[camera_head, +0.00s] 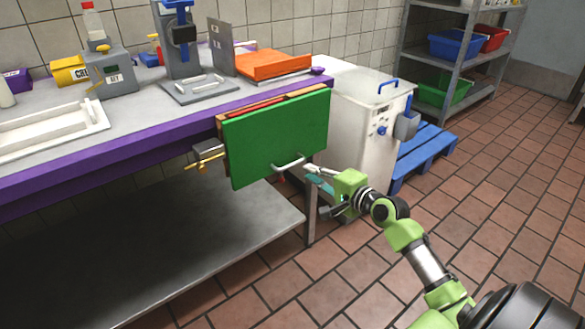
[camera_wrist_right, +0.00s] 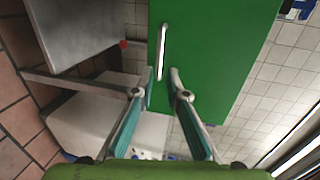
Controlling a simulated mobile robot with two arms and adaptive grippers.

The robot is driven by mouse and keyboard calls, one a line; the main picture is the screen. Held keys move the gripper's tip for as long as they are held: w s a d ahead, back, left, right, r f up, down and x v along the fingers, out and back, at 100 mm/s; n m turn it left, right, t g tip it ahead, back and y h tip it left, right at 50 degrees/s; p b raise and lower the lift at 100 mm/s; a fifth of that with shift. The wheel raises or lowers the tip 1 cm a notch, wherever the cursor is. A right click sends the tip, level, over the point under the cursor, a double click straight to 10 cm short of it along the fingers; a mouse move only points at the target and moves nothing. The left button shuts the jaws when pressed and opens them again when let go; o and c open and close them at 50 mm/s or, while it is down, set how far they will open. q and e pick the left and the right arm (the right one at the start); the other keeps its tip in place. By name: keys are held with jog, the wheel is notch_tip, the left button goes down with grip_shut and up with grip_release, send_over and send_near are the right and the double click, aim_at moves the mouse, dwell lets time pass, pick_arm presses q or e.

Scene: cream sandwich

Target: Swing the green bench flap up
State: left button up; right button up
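The green bench flap (camera_head: 275,137) hangs down at the front edge of the purple-edged bench, tilted slightly. A pale bar handle (camera_head: 289,162) sits near its lower edge. My right gripper (camera_head: 312,175) is just right of the handle in the head view. In the right wrist view the gripper (camera_wrist_right: 160,75) is open, with the handle (camera_wrist_right: 161,52) just beyond the fingertips and the green flap (camera_wrist_right: 215,45) behind. The fingers look empty and apart from the handle. My left gripper is in neither view.
A brass-coloured latch (camera_head: 205,158) sits under the bench left of the flap. A white cabinet (camera_head: 365,110) stands right behind the flap, beside a blue pallet (camera_head: 425,150). Orange trays (camera_head: 272,64) lie on the bench above. The tiled floor (camera_head: 490,215) at right is open.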

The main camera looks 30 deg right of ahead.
aim_at(293, 165)
pick_arm(q)
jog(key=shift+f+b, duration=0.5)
jog(key=shift+b, duration=0.55)
pick_arm(e)
jog(key=x, duration=0.9)
jog(key=shift+w+f, duration=0.15)
jog(key=shift+w, duration=0.15)
jog(key=shift+a, duration=0.1)
grip_shut()
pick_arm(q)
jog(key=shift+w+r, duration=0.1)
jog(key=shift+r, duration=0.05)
